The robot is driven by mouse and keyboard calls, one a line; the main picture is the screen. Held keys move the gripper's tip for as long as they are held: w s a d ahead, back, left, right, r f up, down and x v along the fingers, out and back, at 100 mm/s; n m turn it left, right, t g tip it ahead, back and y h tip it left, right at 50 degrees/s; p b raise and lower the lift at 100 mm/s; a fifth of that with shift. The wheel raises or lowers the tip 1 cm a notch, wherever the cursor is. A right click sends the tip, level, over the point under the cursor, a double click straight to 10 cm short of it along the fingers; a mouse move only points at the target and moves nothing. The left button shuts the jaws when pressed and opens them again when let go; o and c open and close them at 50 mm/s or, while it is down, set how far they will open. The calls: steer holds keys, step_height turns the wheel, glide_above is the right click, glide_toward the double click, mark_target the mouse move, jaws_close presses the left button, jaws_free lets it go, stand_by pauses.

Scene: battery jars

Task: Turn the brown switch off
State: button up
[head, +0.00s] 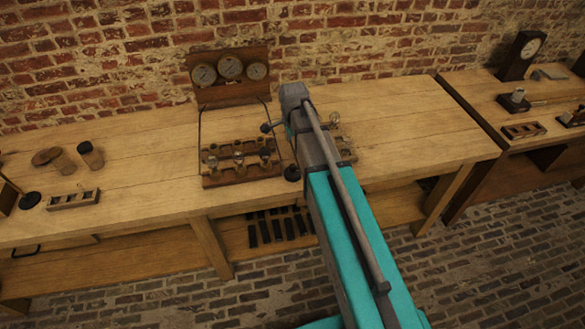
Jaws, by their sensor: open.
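A wooden switch board (242,177) lies on the bench just left of my arm in the head view. It carries a row of several small switches with metal parts and dark knobs. They are too small to tell which one is brown or how each lever stands. My grey and turquoise arm reaches up from the bottom right across the bench, beside the board's right end. My gripper cannot be made out; the arm seems to hide it. Part of another wooden piece (346,153) with a small bulb (334,117) shows right of the arm.
A wooden panel with three round gauges (230,68) stands behind the board, with wires running down. Brown jars (91,155) and a small slotted wooden block (73,199) stand at the left. A second bench with a clock (523,55) is at right.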

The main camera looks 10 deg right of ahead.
mark_target(293, 166)
steer(key=shift+f+b, duration=5.25)
steer(key=shift+f, duration=0.3)
steer(key=shift+c, duration=0.2)
jaws_close()
